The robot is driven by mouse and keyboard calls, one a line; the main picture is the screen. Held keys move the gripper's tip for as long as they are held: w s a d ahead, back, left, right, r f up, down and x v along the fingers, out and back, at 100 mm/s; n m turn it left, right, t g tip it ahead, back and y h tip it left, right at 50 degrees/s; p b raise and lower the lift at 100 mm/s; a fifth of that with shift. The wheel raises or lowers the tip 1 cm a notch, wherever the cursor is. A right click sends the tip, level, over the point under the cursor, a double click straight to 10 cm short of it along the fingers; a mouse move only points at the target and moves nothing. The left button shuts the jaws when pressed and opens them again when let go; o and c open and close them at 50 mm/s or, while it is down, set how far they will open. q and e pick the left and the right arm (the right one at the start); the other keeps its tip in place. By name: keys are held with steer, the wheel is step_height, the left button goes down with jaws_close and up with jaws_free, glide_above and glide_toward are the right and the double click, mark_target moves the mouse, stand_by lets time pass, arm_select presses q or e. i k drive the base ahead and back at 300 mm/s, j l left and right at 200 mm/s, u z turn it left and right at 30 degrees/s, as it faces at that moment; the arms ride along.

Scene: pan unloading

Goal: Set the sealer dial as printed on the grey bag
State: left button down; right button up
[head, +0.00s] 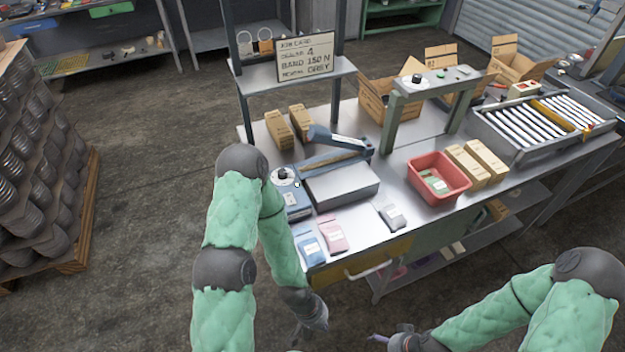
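The blue sealer (291,206) stands at the left end of the metal workbench, with its lever raised. Its dial (283,174) is a white face with a dark knob; the setting is too small to read. The grey bag (392,217) lies flat near the bench's front edge, right of the sealer; its print is unreadable. My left gripper (306,333) hangs low in front of the bench, below the sealer and apart from it. My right gripper (378,339) is at the bottom edge, also away from the bench. Neither gripper's finger opening can be made out.
A blue bag (310,249) and a pink bag (332,236) lie left of the grey one. A red bin (438,178) holds bags. A job card (306,57) stands on the shelf above.

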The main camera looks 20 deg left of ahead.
mark_target(283, 173)
steer(key=k+j+u, duration=0.1)
steer(key=u, duration=0.4)
steer(key=k+j+u, duration=0.1)
steer(key=j+u, duration=0.15)
steer(key=u, duration=0.2)
steer(key=j+u, duration=0.2)
steer(key=u, duration=0.3)
